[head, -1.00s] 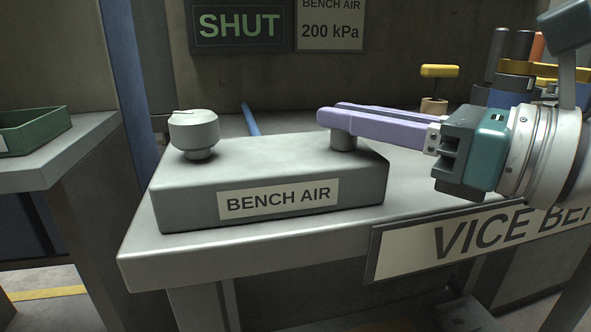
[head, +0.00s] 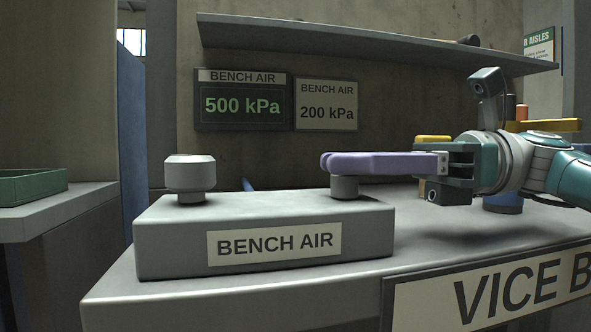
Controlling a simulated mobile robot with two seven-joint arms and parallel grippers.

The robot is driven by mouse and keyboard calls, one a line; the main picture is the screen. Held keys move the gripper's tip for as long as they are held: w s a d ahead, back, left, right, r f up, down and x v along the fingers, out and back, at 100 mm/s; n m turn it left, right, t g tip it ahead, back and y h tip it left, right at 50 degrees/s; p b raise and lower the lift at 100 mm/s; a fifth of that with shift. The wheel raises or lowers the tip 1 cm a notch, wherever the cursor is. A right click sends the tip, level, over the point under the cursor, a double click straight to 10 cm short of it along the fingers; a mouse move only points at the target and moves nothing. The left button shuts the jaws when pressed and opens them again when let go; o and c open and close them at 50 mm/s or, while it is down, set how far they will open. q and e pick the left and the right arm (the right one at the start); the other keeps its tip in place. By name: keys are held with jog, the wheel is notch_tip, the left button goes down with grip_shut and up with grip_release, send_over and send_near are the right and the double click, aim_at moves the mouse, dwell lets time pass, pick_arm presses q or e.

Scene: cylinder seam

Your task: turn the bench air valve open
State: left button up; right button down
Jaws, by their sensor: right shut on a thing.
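The bench air valve's short grey stem (head: 344,187) rises from the right end of the grey BENCH AIR block (head: 365,232). A dark display (head: 242,105) on the wall, headed BENCH AIR, reads 500 kPa in green. My left gripper is not in view.
A round grey knob (head: 190,175) stands on the block's left end. A card (head: 327,104) beside the display reads BENCH AIR 200 kPa. A shelf (head: 375,48) runs above. A green tray (head: 35,187) sits on another bench at left.

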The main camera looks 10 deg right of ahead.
jog(key=shift+n+g+b, duration=0.35)
jog(key=shift+n+g, duration=0.25)
jog(key=shift+g, duration=0.2)
jog(key=shift+f+g, duration=0.1)
jog(key=shift+g, duration=0.4)
jog(key=c, duration=0.8)
grip_release()
jog(key=shift+a, duration=0.1)
notch_tip(320, 180, up, 20)
jog(key=p, duration=0.6)
